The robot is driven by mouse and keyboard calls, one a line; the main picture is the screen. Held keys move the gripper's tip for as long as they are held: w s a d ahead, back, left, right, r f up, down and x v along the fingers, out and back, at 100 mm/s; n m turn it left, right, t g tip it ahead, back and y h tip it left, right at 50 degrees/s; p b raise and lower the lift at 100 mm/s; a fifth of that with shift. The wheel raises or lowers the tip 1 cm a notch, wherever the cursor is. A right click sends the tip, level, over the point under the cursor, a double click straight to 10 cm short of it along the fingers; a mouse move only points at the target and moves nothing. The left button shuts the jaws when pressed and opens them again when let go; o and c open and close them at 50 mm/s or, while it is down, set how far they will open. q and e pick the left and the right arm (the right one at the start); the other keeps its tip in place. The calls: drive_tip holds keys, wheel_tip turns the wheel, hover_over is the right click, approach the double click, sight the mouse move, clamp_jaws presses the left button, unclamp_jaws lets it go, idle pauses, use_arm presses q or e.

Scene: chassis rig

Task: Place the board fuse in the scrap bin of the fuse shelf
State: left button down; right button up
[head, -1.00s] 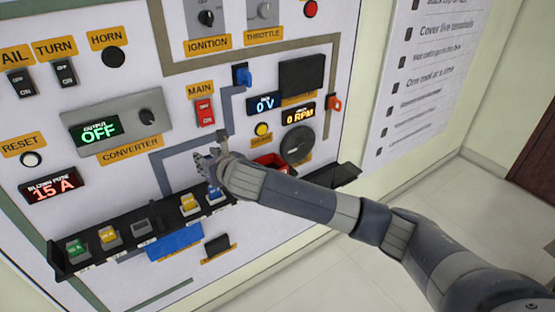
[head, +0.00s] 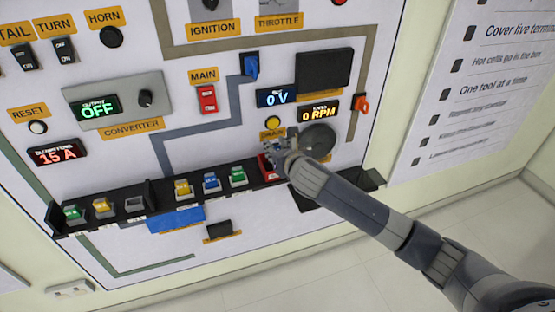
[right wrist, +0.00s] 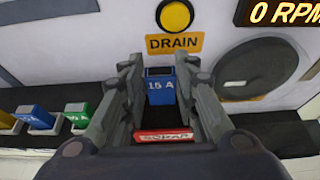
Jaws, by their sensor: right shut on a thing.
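My right gripper (head: 278,146) is over the red scrap bin (head: 265,166) of the black fuse shelf (head: 154,195). In the right wrist view, the right gripper (right wrist: 160,75) is shut on a blue board fuse (right wrist: 160,90) marked 15 A. The fuse is upright between the fingers, behind the bin's red SCRAP label (right wrist: 165,136). In the head view the held fuse is hidden by the hand. My left gripper is not in view.
Left of the bin stand a green fuse (head: 238,176), a blue fuse (head: 211,182) and a yellow fuse (head: 183,188) on the shelf. Further left are more fuses and a grey holder (head: 135,204). The yellow DRAIN button (right wrist: 175,16) and a round grey dial (head: 319,140) are close to the hand.

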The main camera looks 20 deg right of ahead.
drive_tip(key=shift+d+f, duration=0.15)
drive_tip(key=shift+f, duration=2.05)
drive_tip(key=o, duration=0.6)
drive_tip(key=shift+r, duration=0.1)
drive_tip(key=v, duration=1.2)
